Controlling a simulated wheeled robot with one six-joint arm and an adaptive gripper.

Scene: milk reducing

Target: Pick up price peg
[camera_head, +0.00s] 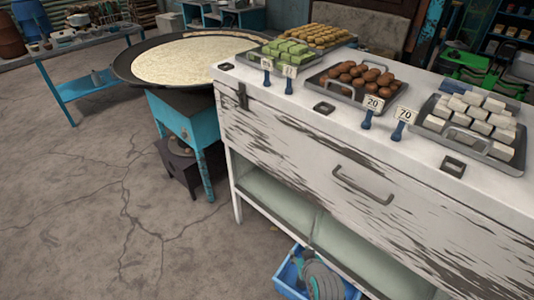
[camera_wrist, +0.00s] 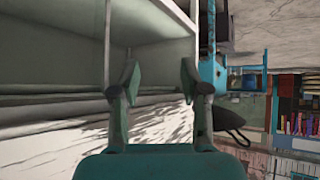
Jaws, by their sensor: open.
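Several small price pegs with blue bases and pale number cards stand along the front of the white counter top in the head view. One price peg reads 20 (camera_head: 373,104) and another reads 70 (camera_head: 404,115). Two more, one at left (camera_head: 266,66) and one beside it (camera_head: 289,74), stand by the green sweets. My gripper (camera_wrist: 159,78) shows in the wrist view with its two teal fingers apart and nothing between them. The pale cabinet shelf lies beyond the fingers. No price peg shows in the wrist view.
The white counter (camera_head: 350,195) has a drawer handle and an open lower shelf. Trays of green sweets (camera_head: 286,52), brown balls (camera_head: 357,76) and white blocks (camera_head: 480,120) stand behind the pegs. A wide round pan (camera_head: 190,60) is at left. The floor at left is clear.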

